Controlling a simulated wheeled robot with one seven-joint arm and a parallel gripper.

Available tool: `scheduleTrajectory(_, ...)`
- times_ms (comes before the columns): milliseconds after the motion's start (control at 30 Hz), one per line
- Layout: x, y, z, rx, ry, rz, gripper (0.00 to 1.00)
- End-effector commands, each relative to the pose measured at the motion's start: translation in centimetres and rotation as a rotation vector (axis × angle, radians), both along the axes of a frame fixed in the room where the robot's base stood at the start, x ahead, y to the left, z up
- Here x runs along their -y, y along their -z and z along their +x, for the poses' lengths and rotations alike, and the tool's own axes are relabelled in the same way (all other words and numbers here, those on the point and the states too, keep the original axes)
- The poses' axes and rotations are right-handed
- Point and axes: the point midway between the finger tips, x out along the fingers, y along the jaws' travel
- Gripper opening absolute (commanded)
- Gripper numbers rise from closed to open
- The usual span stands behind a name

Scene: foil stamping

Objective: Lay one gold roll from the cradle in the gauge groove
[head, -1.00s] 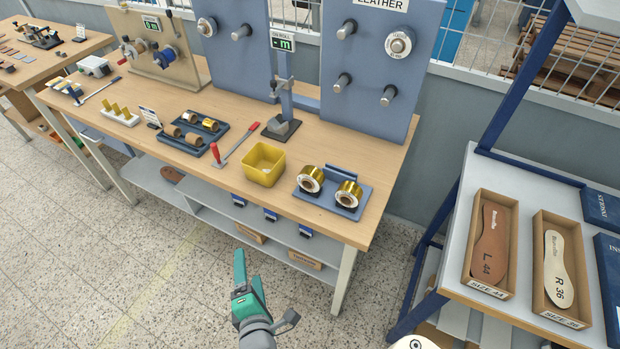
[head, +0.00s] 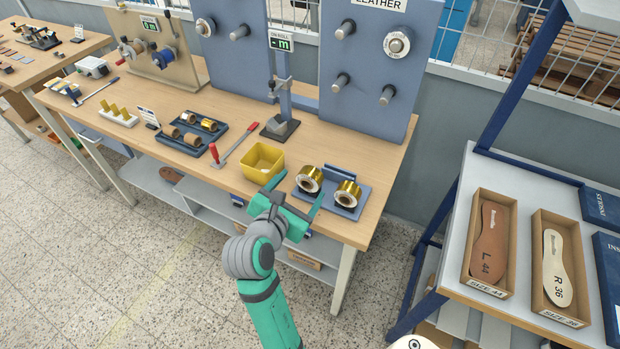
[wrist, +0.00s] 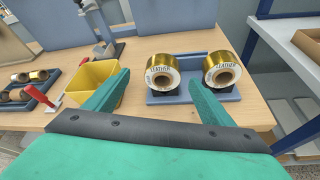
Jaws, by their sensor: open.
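Two gold foil rolls with white end labels reading LEATHER sit side by side in the blue cradle (head: 360,192) at the bench's front right. The left roll (head: 309,179) and right roll (head: 347,194) also show in the wrist view, left (wrist: 163,74) and right (wrist: 222,72). The gauge, a dark base with a grey block (head: 278,127) under an "ON ROLL" display (head: 282,42), stands behind; its groove is not clear. My gripper (head: 298,188) is open and empty at the bench's front edge, in front of the left roll, fingers spread either side of it in the wrist view.
A yellow bin (head: 263,160) stands just left of the cradle, close to my left finger. A red-handled tool (head: 236,145) lies further left, beside a dark tray (head: 191,132) of smaller rolls. A blue pegboard panel (head: 375,70) rises behind the cradle.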

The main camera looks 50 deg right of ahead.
Motion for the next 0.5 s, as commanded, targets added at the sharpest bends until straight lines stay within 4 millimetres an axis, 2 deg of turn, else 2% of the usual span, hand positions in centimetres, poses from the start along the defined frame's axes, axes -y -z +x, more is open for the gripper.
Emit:
scheduleTrajectory(100, 1.5, 0.6, 0.6, -0.001, 0.002, 0.0, 0.76)
scheduleTrajectory(367, 3.0, 1.4, 1.0, 0.0, 0.002, 0.001, 0.76)
scheduleTrajectory(500, 4.7, 2.3, 1.3, -0.001, 0.004, 0.001, 0.76)
